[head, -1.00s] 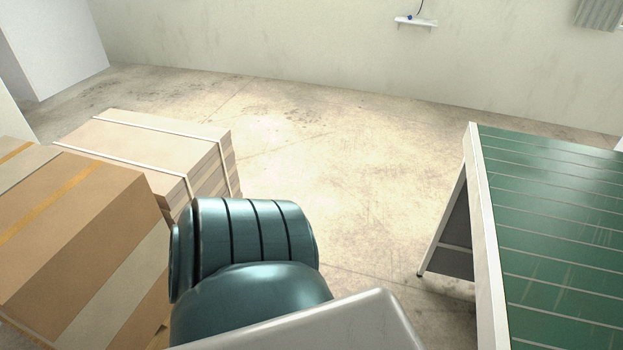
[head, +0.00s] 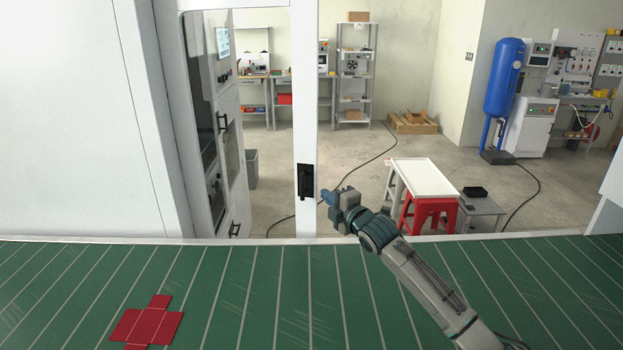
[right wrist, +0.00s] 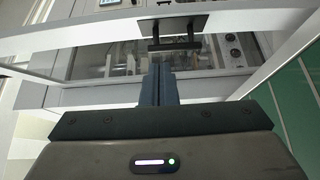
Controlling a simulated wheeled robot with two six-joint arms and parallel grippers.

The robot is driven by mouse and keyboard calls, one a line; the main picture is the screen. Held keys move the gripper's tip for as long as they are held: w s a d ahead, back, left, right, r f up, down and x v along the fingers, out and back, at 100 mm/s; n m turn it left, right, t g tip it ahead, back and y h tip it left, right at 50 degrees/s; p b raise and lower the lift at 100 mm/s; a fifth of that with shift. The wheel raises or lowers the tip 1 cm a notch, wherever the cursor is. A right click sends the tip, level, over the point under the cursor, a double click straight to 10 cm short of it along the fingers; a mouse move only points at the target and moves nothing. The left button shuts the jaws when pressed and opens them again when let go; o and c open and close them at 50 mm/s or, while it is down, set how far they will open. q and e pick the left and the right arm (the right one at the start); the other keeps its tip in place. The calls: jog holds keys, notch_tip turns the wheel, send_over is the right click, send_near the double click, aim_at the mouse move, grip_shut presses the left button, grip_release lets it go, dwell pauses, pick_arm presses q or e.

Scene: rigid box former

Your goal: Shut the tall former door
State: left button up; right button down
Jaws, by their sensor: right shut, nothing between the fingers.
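The tall former door is a white upright frame (head: 305,90) in the head view, behind the far edge of the green belt. Its black handle (head: 306,181) sits on the stile, and the room shows through the frame. How far it stands open I cannot tell. In the right wrist view the handle (right wrist: 175,43) sits on a white bar, beyond my fingertips. My right gripper (head: 328,197) is shut and empty, just right of the handle in the head view. The right wrist view shows its fingers (right wrist: 163,80) together, pointing toward the handle, seemingly apart from it. My left gripper is not in view.
The green belt (head: 290,290) crosses the front, with a flat red box blank (head: 147,323) on it. Left is a large white panel (head: 75,110). Beyond the door stand a grey cabinet (head: 231,150), a white table (head: 425,178) and a red stool (head: 428,213). Open floor lies between.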

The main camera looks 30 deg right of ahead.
jog(key=p, duration=0.2)
send_near(310, 175)
jog(key=w+a, duration=0.3)
jog(key=shift+w+d+r+p, duration=0.1)
jog(key=shift+w+d+p, duration=0.2)
jog(key=shift+w+d, duration=1.1)
jog(key=shift+d, duration=0.2)
